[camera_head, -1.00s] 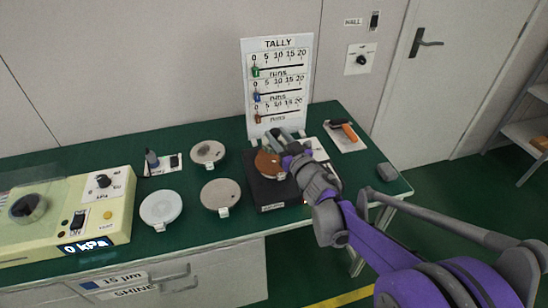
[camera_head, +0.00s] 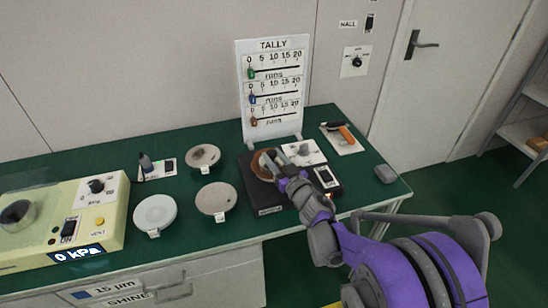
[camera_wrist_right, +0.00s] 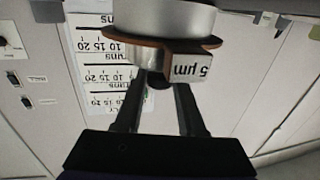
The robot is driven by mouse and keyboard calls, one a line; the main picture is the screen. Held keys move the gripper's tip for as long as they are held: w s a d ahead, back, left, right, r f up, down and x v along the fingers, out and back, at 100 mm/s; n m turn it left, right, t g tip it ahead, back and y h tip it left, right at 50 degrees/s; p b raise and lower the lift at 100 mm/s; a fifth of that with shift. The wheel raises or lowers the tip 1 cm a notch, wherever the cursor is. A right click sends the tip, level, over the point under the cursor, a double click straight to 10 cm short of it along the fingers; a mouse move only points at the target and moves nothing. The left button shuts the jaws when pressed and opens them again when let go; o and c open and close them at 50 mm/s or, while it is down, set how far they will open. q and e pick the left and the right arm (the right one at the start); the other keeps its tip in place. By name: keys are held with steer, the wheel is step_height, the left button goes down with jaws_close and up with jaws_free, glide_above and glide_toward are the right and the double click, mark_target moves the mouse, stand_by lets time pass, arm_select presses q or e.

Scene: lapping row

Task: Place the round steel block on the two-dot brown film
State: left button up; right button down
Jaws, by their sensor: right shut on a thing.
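The brown film (camera_head: 257,171) is a round disc on a black unit on the green bench. In the right wrist view, which is upside down, the brown film (camera_wrist_right: 205,42) lies on a wide steel cylinder. My right gripper (camera_head: 277,161) is over this film. It is shut on the dark knob of the round steel block (camera_wrist_right: 118,56), which is upright against or just above the film, off its centre. The same block shows small in the head view (camera_head: 268,159). A tab labelled 5 µm stands beside it. No dots can be made out. My left gripper is out of view.
Several pale discs, such as a white one (camera_head: 155,212) and a beige one (camera_head: 216,198), lie left of the black unit (camera_head: 250,196). A tally board (camera_head: 273,90) stands behind it. A cream machine (camera_head: 98,215) reads 0 kPa. A grey lump (camera_head: 385,174) lies right.

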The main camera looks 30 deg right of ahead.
steer(key=c, duration=0.5)
jaws_free()
steer(key=shift+r, duration=0.2)
steer(key=s+m+g+h, duration=0.1)
steer(key=s+m+h, duration=0.15)
steer(key=s, duration=1.05)
steer(key=s+a+f+n+g+y, duration=0.1)
steer(key=s+a+f+g, duration=0.4)
steer(key=s, duration=0.4)
steer(key=s+a+f+n+g+y, duration=0.2)
steer(key=s+a+f+g, duration=0.4)
steer(key=s+a, duration=0.3)
steer(key=shift+a+f+g+p, duration=0.25)
steer(key=shift+a+g+p, duration=0.1)
steer(key=shift+a+g, duration=0.3)
